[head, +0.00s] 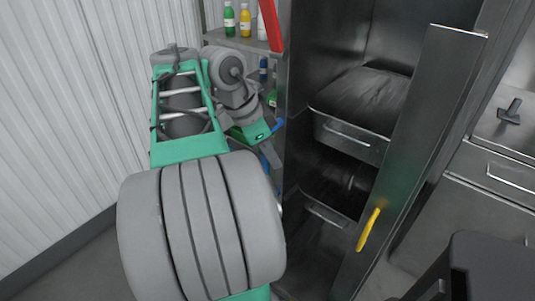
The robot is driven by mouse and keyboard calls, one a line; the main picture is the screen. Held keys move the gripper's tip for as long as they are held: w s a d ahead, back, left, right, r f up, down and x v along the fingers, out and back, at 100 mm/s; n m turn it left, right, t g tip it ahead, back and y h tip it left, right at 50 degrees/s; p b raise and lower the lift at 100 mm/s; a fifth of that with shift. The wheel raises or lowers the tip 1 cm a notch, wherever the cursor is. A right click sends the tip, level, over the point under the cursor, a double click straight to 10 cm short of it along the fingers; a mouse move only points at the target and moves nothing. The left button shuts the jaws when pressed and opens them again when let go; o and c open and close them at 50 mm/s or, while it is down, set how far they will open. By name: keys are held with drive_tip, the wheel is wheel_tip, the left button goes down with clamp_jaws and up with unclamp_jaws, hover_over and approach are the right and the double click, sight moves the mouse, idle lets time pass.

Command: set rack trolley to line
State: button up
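No rack trolley can be made out for certain. My arm reaches up the left of the head view and bends over towards a tall metal cabinet (296,75). My gripper (272,155) is at the arm's far end, by the cabinet's left edge, mostly hidden by my own arm. Whether it is open or shut, or holds anything, does not show. The cabinet's metal door (425,120), with a yellow handle (368,230), stands open. Inside are a metal drawer or tray (350,139) with a dark covering and a lower one (335,215).
A shelf (236,41) with a green bottle (229,20) and a yellow bottle (245,20) stands behind my arm, beside a red upright part (270,25). A white ribbed wall (70,120) closes the left. A metal counter with drawers (490,175) and a dark block (490,268) are at right.

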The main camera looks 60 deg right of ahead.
drive_tip(key=o, duration=0.4)
drive_tip(key=shift+a, duration=0.1)
drive_tip(key=shift+w, duration=0.1)
drive_tip(key=p+v, duration=0.5)
drive_tip(key=v, duration=0.2)
drive_tip(key=shift+r, duration=0.35)
drive_tip(key=shift+w+a, duration=0.1)
